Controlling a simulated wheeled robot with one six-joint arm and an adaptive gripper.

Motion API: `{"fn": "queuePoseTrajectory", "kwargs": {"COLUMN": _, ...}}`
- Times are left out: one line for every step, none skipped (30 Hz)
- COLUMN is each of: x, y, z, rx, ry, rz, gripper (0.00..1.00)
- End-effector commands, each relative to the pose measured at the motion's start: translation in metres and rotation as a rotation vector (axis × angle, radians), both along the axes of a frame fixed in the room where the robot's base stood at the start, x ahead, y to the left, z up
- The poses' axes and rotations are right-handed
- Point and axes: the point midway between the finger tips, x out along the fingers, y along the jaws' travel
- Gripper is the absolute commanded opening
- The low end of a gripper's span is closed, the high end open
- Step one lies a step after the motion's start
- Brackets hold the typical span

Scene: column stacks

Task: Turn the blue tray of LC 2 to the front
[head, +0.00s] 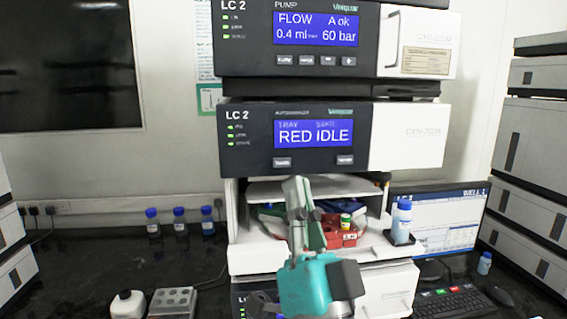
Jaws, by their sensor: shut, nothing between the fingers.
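The LC 2 autosampler (330,138) shows "RED" under tray and "IDLE" on its display. Below it is an open white compartment with a round carousel inside. The red tray (346,239) is at the carousel's front right, with a small green-and-yellow vial (346,221) and a white label on it. Part of the blue tray (327,206) shows farther back, mostly hidden.
A blue-capped bottle (402,220) stands in a dark holder at the compartment's right. The pump module (330,35) is above. A monitor (440,226) and keyboard (459,301) are at right. Several blue-capped bottles (179,222) stand at left.

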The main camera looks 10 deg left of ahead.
Motion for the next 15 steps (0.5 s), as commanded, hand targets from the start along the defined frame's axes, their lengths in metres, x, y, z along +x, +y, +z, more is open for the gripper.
{"fn": "queuePoseTrajectory", "kwargs": {"x": 0.001, "y": 0.000, "z": 0.000, "rx": 0.000, "ry": 0.000, "rz": 0.000, "gripper": 0.00}}
{"fn": "queuePoseTrajectory", "kwargs": {"x": 0.002, "y": 0.000, "z": 0.000, "rx": 0.000, "ry": 0.000, "rz": 0.000, "gripper": 0.00}}
{"fn": "queuePoseTrajectory", "kwargs": {"x": 0.003, "y": 0.001, "z": 0.000, "rx": 0.000, "ry": 0.000, "rz": 0.000, "gripper": 0.00}}
{"fn": "queuePoseTrajectory", "kwargs": {"x": 0.005, "y": 0.001, "z": 0.000, "rx": 0.000, "ry": 0.000, "rz": 0.000, "gripper": 0.00}}
{"fn": "queuePoseTrajectory", "kwargs": {"x": 0.007, "y": 0.002, "z": 0.000, "rx": -0.001, "ry": 0.000, "rz": -0.001, "gripper": 0.00}}
{"fn": "queuePoseTrajectory", "kwargs": {"x": 0.011, "y": 0.003, "z": 0.000, "rx": -0.001, "ry": 0.000, "rz": -0.001, "gripper": 0.00}}
{"fn": "queuePoseTrajectory", "kwargs": {"x": 0.013, "y": 0.004, "z": 0.000, "rx": -0.001, "ry": 0.000, "rz": -0.001, "gripper": 0.00}}
{"fn": "queuePoseTrajectory", "kwargs": {"x": 0.017, "y": 0.005, "z": 0.000, "rx": 0.000, "ry": -0.001, "rz": -0.001, "gripper": 0.00}}
{"fn": "queuePoseTrajectory", "kwargs": {"x": 0.021, "y": 0.006, "z": 0.000, "rx": -0.001, "ry": 0.000, "rz": -0.001, "gripper": 0.00}}
{"fn": "queuePoseTrajectory", "kwargs": {"x": 0.025, "y": 0.007, "z": 0.000, "rx": -0.001, "ry": 0.001, "rz": -0.001, "gripper": 0.00}}
{"fn": "queuePoseTrajectory", "kwargs": {"x": 0.029, "y": 0.008, "z": 0.000, "rx": 0.000, "ry": 0.001, "rz": 0.000, "gripper": 0.00}}
{"fn": "queuePoseTrajectory", "kwargs": {"x": 0.034, "y": 0.010, "z": 0.000, "rx": 0.000, "ry": 0.000, "rz": 0.000, "gripper": 0.00}}
{"fn": "queuePoseTrajectory", "kwargs": {"x": 0.038, "y": 0.011, "z": 0.000, "rx": 0.000, "ry": 0.000, "rz": 0.000, "gripper": 0.00}}
{"fn": "queuePoseTrajectory", "kwargs": {"x": 0.041, "y": 0.011, "z": 0.000, "rx": 0.000, "ry": 0.000, "rz": 0.000, "gripper": 0.00}}
{"fn": "queuePoseTrajectory", "kwargs": {"x": 0.046, "y": 0.013, "z": 0.000, "rx": 0.000, "ry": 0.001, "rz": -0.001, "gripper": 0.00}}
